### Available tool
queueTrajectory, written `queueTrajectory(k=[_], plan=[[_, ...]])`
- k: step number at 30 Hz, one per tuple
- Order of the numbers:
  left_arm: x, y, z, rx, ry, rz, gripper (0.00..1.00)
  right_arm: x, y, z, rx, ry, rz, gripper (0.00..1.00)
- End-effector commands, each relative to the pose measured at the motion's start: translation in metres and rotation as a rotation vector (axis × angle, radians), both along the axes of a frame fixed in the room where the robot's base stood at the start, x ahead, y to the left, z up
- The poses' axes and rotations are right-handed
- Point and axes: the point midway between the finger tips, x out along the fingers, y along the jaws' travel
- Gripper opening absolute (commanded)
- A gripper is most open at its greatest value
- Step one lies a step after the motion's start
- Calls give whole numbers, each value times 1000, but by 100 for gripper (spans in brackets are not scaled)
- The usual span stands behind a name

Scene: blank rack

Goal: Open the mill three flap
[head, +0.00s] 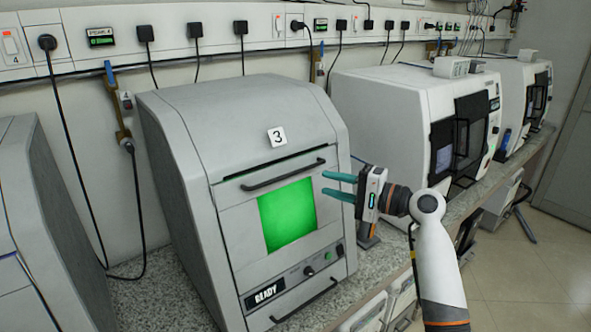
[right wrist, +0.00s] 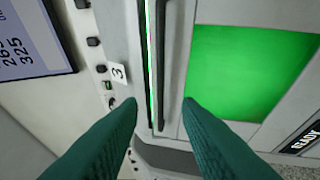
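Mill three is a grey cabinet (head: 170,130) with a "3" label (head: 277,137), which also shows in the right wrist view (right wrist: 118,72). Its front flap has a dark bar handle (head: 285,176) under a dark slot and above a lit green window (head: 287,213). The flap looks shut. My right gripper (head: 340,186) is to the right of the handle, its teal fingers pointing left toward the front. In the right wrist view the fingers (right wrist: 160,106) are spread apart and empty, with the flap front beyond them. I cannot tell whether they touch it. My left gripper is not in view.
A "READY" plate (head: 266,293), a knob and a lower bar handle (head: 303,301) are on the mill's lower front. A white machine (head: 385,105) stands at the right, another grey cabinet (head: 45,230) at the left. Sockets with cables run along the wall.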

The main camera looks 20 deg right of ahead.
Motion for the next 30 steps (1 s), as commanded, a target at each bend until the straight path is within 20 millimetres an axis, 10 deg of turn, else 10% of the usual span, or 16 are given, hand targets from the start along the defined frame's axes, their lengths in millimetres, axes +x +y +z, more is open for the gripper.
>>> queueTrajectory(k=[12, 26, 30], plan=[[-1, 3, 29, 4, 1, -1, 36, 58, 52, 1, 2, 1, -1, 31], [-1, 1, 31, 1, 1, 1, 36, 69, 62, -3, -2, -1, -2, 31], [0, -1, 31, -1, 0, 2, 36, 68, 62, -3, -2, -1, -2, 12]])
